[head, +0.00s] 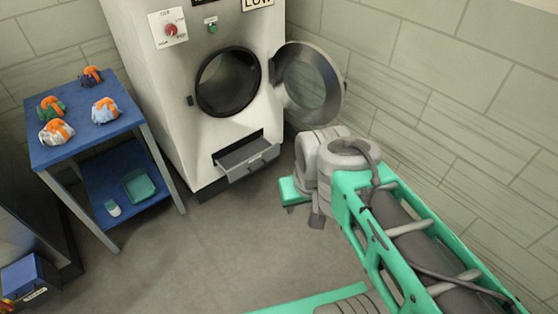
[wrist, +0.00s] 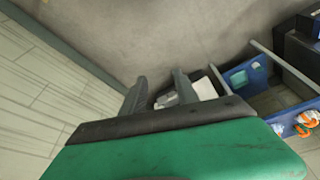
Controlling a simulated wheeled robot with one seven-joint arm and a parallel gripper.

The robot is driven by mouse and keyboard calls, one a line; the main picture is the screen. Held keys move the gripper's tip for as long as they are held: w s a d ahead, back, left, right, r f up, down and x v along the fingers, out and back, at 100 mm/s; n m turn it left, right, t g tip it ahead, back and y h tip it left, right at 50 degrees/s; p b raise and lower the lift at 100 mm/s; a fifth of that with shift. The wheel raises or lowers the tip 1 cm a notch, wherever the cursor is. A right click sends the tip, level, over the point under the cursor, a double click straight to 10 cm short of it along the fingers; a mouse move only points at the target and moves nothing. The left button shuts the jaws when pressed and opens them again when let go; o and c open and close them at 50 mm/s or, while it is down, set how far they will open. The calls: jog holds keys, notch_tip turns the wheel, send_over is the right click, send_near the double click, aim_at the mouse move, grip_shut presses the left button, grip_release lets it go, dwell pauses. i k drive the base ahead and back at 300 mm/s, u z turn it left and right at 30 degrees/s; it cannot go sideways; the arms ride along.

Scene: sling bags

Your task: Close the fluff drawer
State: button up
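The fluff drawer (head: 252,163) is a grey drawer low on the front of the white dryer (head: 178,100). It is pulled out, and its open top shows. My gripper (head: 316,218) is to the right of the drawer in the head view, apart from it, beside the dryer's lower right side. In the wrist view, the two dark fingers of my gripper (wrist: 160,86) stand apart with nothing held between them. A pale shape partly hidden behind the right finger is too unclear to name.
The dryer's round door (head: 308,84) hangs open to the right, above the drawer. A blue table (head: 80,122) with several orange-banded bundles stands to the left; its lower shelf holds a teal tray (head: 139,186). The floor before the dryer is clear. A tiled wall is at right.

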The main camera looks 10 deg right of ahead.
aim_at(245, 159)
jog(key=u, duration=0.6)
jog(key=i, duration=0.7)
jog(key=u, duration=0.55)
jog(key=i, duration=0.85)
jog(key=z, duration=0.65)
jog(key=i, duration=0.4)
jog(key=z, duration=0.3)
